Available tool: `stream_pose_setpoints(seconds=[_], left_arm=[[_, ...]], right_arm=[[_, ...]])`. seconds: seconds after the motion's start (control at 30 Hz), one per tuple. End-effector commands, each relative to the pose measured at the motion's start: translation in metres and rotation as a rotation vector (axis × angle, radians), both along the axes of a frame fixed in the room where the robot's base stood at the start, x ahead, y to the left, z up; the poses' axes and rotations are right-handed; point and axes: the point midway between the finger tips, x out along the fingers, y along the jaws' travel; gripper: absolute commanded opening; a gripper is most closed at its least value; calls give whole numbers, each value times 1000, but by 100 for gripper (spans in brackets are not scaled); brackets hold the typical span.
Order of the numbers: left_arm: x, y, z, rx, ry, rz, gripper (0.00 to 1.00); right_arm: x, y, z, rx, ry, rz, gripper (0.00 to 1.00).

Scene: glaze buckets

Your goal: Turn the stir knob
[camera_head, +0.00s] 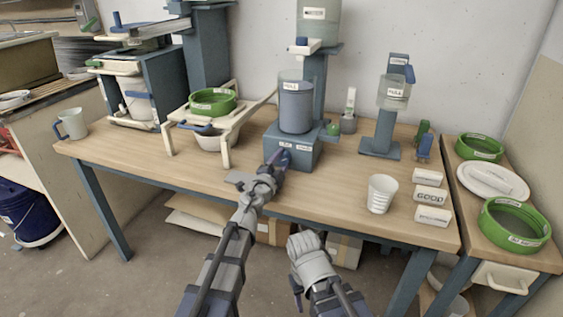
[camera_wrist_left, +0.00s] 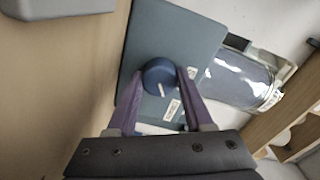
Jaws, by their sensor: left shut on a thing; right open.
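The stir knob (camera_wrist_left: 158,77) is a round dark-blue dial with a white pointer mark on the front of the blue mixer base (camera_head: 297,152). The base also shows in the left wrist view (camera_wrist_left: 150,32). My left gripper (camera_head: 280,158) reaches the base front, and in the left wrist view its two purple fingers (camera_wrist_left: 160,84) are on either side of the knob, shut on it. A glass jar of grey-blue glaze (camera_head: 296,106) stands on the base. In the head view the knob is hidden behind the gripper. My right gripper (camera_head: 305,245) is open and empty, low in front of the table.
A white cup (camera_head: 381,194) and several labelled blocks (camera_head: 430,196) stand at the table's right front. A cream stand with a green sieve (camera_head: 213,102) is left of the mixer. A blue stand (camera_head: 380,146) is to the right. The table's left front (camera_head: 120,150) is clear.

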Motion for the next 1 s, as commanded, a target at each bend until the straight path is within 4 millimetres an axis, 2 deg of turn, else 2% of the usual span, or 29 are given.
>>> stream_pose_setpoints(seconds=[0.3, 0.83, 0.87, 1.0], left_arm=[[-1, 0, -1, -103, 34, 0, 0], [-1, 0, 0, -122, 40, 0, 0], [-1, 0, 0, -122, 40, 0, 52], [-1, 0, 0, -122, 40, 0, 68]], right_arm=[[0, 0, -1, 0, 0, 0, 50], [0, 0, -1, 0, 0, 0, 50], [0, 0, -1, 0, 0, 0, 50], [0, 0, -1, 0, 0, 0, 50]])
